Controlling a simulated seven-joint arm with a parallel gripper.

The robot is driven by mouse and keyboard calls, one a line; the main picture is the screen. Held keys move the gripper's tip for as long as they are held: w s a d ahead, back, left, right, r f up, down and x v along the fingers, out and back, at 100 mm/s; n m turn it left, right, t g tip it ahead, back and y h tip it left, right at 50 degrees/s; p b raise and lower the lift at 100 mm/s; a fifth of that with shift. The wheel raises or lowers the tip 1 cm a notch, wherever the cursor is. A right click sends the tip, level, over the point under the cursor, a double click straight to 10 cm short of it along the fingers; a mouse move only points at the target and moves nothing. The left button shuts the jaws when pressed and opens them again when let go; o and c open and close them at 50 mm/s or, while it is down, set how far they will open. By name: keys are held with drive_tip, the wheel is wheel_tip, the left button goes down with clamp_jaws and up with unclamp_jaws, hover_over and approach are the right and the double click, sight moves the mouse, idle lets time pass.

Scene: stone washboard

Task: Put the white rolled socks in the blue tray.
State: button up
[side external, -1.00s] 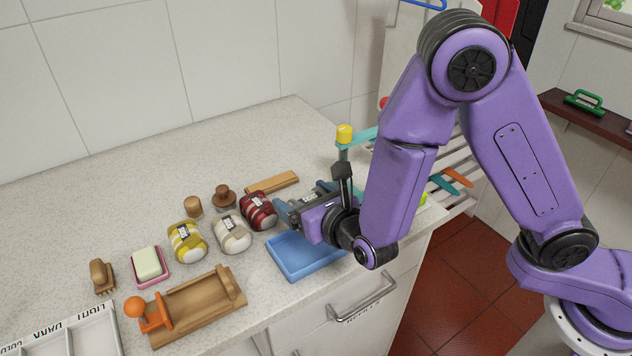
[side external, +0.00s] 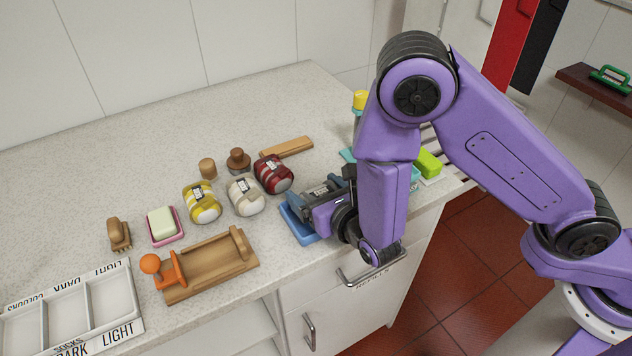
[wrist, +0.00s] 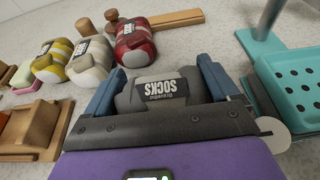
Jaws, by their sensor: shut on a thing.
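My gripper (side external: 312,194) is shut on a grey rolled sock bundle (wrist: 155,92) with a black SOCKS label, held between its blue fingers. The white rolled socks (side external: 246,197), cream with a label, rest on the counter between the yellow-striped and red bundles; they also show at upper left in the wrist view (wrist: 91,65). The blue tray (side external: 297,230) lies near the counter's front edge. My gripper is over it and hides most of it, so I cannot tell whether the grey bundle touches it.
The yellow-striped socks (side external: 202,203) and red socks (side external: 274,174) flank the white ones. A wooden holder (side external: 210,267), pink soap dish (side external: 164,228) and white sorting tray (side external: 108,300) stand to the left. A wooden bar (side external: 287,147) lies behind. The back-left counter is clear.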

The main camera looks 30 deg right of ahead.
drive_tip(key=shift+f, duration=0.3)
drive_tip(key=o, duration=0.9)
drive_tip(key=shift+o, duration=0.2)
